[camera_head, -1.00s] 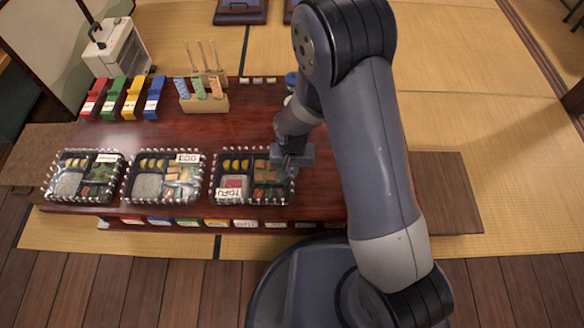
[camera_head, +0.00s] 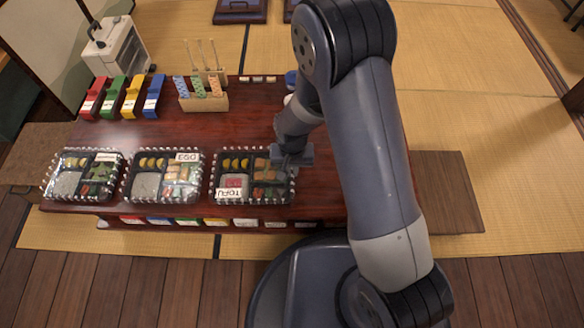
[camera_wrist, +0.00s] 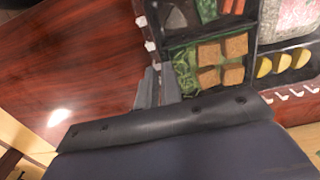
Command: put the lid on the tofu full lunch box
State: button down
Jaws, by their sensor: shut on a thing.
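The tofu lunch box (camera_head: 214,190) is the rightmost of the black boxes along the table's front edge. Its TOFU label (camera_head: 229,193) is at its front left, and pale clips line its edges. My gripper (camera_head: 291,158) is at the box's right edge. In the wrist view the narrow fingers of my gripper (camera_wrist: 158,88) are close together beside the clipped edge, next to brown cubes (camera_wrist: 222,60) on greens. It is shut on what seems to be the clear lid's edge. The lid is hard to make out, and I cannot tell whether it is fully seated.
The egg box (camera_head: 128,182) and another labelled box (camera_head: 50,178) stand to the left. Coloured holders (camera_head: 133,98), a wooden stand (camera_head: 207,102) and a white appliance (camera_head: 118,48) are at the back. The table's middle (camera_head: 150,133) is clear.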

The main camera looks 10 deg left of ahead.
jog(key=shift+f, duration=0.2)
dwell(0.4)
dwell(0.3)
jog(key=c, duration=0.9)
grip_release()
jog(key=shift+c, duration=0.2)
jog(key=shift+r, duration=0.1)
jog(key=shift+r+p, duration=2.8)
jog(key=shift+r, duration=1.15)
jog(key=shift+c, duration=0.5)
